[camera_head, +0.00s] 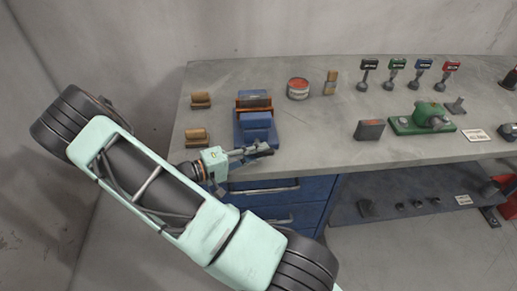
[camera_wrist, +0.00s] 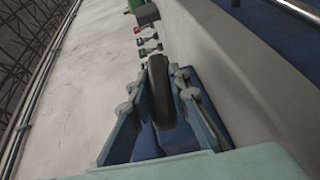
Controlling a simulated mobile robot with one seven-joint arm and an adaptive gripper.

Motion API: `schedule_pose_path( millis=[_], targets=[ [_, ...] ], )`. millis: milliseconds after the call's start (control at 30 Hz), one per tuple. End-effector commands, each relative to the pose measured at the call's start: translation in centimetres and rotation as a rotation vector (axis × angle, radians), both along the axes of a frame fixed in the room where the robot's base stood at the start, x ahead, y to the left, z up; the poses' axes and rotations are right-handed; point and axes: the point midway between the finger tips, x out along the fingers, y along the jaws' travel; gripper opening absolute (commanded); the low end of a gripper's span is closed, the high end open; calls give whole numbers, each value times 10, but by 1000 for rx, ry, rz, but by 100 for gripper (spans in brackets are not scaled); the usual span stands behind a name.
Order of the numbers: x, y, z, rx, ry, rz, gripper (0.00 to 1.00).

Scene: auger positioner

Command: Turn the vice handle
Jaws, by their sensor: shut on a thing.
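The blue vice (camera_head: 256,125), with orange-brown jaw parts, stands near the front edge of the bench at left centre. My gripper (camera_head: 262,150) reaches in from the left, low along the bench edge, to the front of the vice. It is shut on the vice handle. In the wrist view the dark handle (camera_wrist: 160,92) sits upright between the two fingers of my gripper (camera_wrist: 158,88). In the head view the fingers largely hide the handle.
The grey bench (camera_head: 330,135) has free room right of the vice. Wooden blocks (camera_head: 197,135) lie at its left, and a red-topped tin (camera_head: 298,88) stands behind. A green device (camera_head: 425,118) stands at right. Blue drawers (camera_head: 290,212) are below the bench front.

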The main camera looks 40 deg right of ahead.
Motion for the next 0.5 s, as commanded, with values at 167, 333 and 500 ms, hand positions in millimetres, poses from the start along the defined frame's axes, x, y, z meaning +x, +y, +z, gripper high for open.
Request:
schedule_pose_path(
  millis=[167, 333, 500],
  targets=[
    [0, 0, 9, 122, -75, -3, 0],
    [-1, 0, 9, 259, -157, -4, 0],
    [-1, 0, 7, 396, -244, -4, 0]
  ],
)
